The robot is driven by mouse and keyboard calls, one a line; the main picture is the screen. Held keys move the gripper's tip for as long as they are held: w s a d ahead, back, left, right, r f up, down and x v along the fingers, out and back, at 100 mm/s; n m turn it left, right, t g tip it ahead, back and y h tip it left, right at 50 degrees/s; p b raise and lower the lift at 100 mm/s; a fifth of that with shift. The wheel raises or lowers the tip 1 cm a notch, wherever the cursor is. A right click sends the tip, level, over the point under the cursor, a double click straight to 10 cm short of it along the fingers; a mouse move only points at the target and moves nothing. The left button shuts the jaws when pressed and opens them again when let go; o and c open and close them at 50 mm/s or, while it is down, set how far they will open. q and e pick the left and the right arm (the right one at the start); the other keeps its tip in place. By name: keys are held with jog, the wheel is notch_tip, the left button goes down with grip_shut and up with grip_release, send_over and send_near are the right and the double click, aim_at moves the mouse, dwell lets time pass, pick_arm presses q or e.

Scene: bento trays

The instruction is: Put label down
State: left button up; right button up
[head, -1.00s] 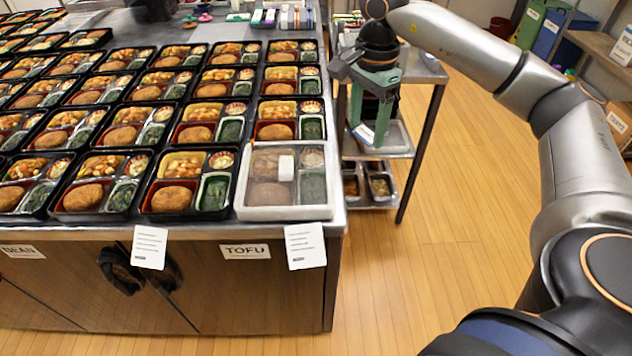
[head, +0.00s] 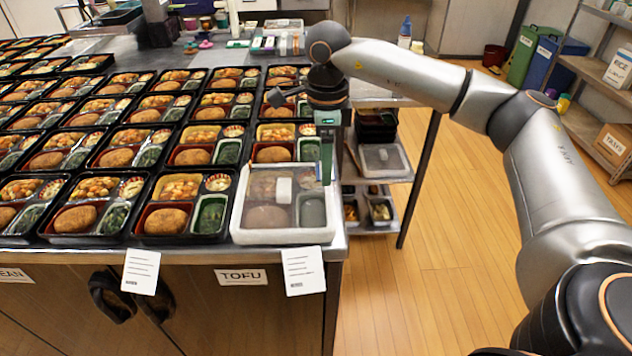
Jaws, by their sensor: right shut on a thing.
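My right gripper (head: 325,178) points down at the right edge of the lidded bento tray (head: 240,235), at the counter's front right corner. It is shut on the label, which is mostly hidden here behind the green fingers. The tray has a pale, see-through lid with a small white piece (head: 284,189) on it. Whether the fingers touch the lid I cannot tell. Two white printed cards, a left one (head: 141,271) and a right one (head: 304,270), hang at the counter's front edge. My left gripper is not in view.
Several open bento trays (head: 167,209) fill the counter left of and behind the lidded one. A TOFU sign (head: 241,277) is on the counter front.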

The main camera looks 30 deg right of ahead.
aim_at(316, 193)
jog(key=shift+w+a+f, duration=0.2)
jog(key=shift+a+f, duration=0.3)
jog(key=shift+f, duration=0.15)
jog(key=f, duration=0.3)
jog(key=shift+w+a, duration=0.1)
jog(key=shift+a, duration=0.25)
jog(key=shift+f, duration=0.5)
jog(key=shift+f, duration=0.1)
